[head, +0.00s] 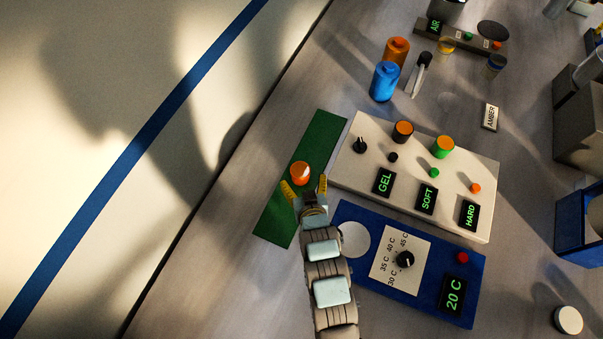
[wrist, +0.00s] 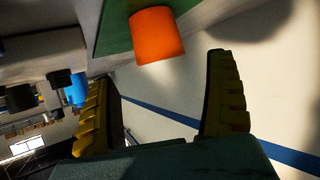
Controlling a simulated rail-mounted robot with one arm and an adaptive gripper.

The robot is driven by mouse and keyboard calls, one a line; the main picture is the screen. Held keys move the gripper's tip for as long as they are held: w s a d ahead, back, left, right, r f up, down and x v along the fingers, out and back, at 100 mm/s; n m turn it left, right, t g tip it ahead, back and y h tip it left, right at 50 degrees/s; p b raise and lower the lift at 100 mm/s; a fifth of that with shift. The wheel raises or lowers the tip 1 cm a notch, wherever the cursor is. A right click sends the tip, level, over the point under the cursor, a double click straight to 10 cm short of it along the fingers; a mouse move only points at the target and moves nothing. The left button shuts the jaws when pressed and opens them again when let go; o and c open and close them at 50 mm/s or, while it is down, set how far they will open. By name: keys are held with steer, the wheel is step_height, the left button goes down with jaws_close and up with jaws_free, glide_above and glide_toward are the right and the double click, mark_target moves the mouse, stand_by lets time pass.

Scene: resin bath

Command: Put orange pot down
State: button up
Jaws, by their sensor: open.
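The orange pot (head: 300,173) stands on the green mat (head: 322,140) in the head view. In the wrist view the orange pot (wrist: 157,35) shows beyond the fingertips, set against the green mat (wrist: 114,25). My gripper (head: 305,190) is open, with its two yellow fingers apart just in front of the pot. In the wrist view my gripper (wrist: 160,95) has nothing between its fingers, and the pot lies past their tips. I cannot tell from the head view whether a finger touches the pot.
A beige panel (head: 345,170) with GEL, SOFT and HARD displays is right of the mat. A blue panel (head: 437,313) with a dial and a 20 C display lies below it. A blue bottle (head: 384,82) and an orange bottle (head: 397,51) stand behind. The bench left of the mat is bare.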

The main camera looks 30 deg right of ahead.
steer(key=v, duration=0.6)
steer(key=shift+s, duration=0.2)
steer(key=shift+r, duration=0.15)
